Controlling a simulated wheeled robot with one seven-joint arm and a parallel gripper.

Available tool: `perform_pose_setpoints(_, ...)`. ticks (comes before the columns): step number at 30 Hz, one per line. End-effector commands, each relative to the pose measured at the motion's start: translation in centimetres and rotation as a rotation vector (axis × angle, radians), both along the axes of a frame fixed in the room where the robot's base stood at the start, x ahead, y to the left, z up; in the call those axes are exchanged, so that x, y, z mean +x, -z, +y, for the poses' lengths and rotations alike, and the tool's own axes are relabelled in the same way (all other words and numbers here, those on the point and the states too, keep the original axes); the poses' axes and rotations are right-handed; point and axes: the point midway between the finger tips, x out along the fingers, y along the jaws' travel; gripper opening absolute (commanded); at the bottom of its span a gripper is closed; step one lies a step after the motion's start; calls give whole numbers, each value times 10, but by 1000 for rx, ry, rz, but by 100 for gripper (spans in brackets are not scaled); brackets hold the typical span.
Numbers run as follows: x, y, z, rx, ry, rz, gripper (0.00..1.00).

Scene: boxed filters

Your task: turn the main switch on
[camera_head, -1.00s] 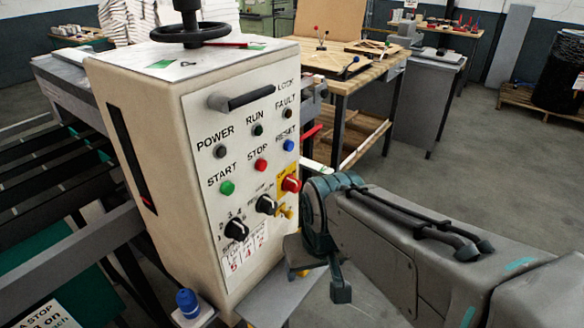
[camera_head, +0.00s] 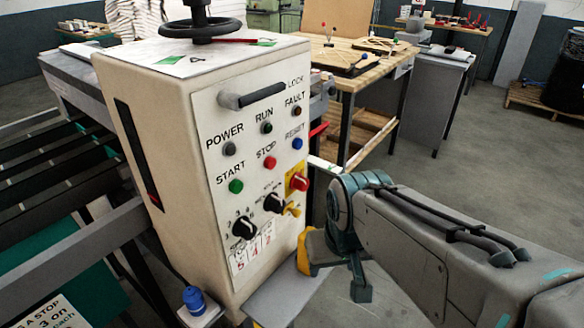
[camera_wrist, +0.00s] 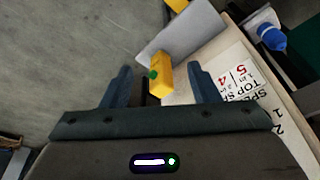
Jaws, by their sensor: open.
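The control panel (camera_head: 262,190) is on the front of a cream cabinet. A red rotary switch (camera_head: 299,182) on a yellow plate, which looks like the main switch, sits at its right edge, below the blue RESET button (camera_head: 297,144). I cannot tell its position clearly. A small yellow piece (camera_head: 293,209) hangs just below it. My gripper (camera_wrist: 160,68) is open and empty, below and right of the switch in the head view; its fingertips are hard to make out there. The wrist view looks down past the panel's lower part, and the red switch is not in it.
A yellow box with a green button (camera_wrist: 160,78) shows beyond my fingers, near a grey plate (camera_wrist: 190,38). Black selector knobs (camera_head: 243,227) are left of the switch.

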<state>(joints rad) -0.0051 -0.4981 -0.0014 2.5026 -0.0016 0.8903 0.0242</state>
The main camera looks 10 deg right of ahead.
Motion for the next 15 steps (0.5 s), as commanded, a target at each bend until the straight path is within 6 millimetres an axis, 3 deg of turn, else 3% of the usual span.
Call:
perform_pose_setpoints(8, 11, 43, 7, 186, 57, 69, 56)
perform_pose_setpoints(15, 44, 67, 15, 501, 71, 44, 56)
